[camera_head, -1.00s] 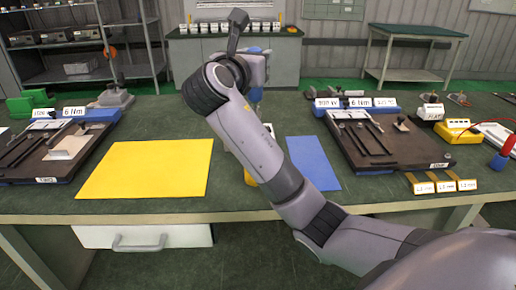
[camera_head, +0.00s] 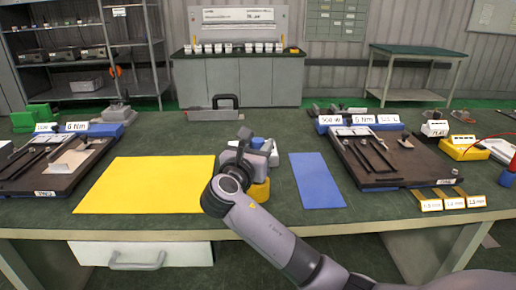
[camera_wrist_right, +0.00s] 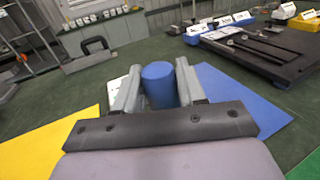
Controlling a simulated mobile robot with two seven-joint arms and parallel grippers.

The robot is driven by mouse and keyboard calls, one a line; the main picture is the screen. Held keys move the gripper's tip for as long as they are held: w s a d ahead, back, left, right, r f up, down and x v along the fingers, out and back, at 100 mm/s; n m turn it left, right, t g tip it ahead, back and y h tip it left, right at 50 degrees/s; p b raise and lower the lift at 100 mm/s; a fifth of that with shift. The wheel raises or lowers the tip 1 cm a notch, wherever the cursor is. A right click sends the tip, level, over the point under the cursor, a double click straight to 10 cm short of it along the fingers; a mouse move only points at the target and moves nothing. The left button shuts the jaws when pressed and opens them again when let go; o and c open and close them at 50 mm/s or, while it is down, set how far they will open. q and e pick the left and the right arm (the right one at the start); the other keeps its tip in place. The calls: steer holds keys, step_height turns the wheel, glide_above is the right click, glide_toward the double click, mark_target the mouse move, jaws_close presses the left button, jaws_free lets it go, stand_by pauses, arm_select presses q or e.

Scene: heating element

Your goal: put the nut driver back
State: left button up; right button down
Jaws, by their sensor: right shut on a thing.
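My right gripper (camera_head: 257,152) is over the bench between the yellow mat and the blue mat. It is shut on the nut driver, whose blue cylindrical handle (camera_wrist_right: 160,84) stands between the two grey fingers in the right wrist view. In the head view only a small blue part (camera_head: 257,142) of it shows beyond the gripper; its lower end is hidden. A yellow object (camera_head: 259,191) sits on the bench just below the gripper, mostly covered by my wrist. I cannot tell whether the driver touches it. My left gripper is not in view.
The yellow mat (camera_head: 140,187) lies left and the blue mat (camera_head: 316,181) right. Dark fixture boards (camera_head: 405,165) with tools stand on both sides. A grey, black-handled tool (camera_head: 213,113) is at the bench's back edge. Yellow tags (camera_head: 454,203) lie front right.

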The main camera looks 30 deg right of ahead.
stand_by(0.3)
steer(key=c, duration=0.9)
jaws_free()
steer(key=shift+f, duration=0.1)
steer(key=shift+o, duration=1.2)
steer(key=shift+a, duration=0.1)
steer(key=v, duration=1.2)
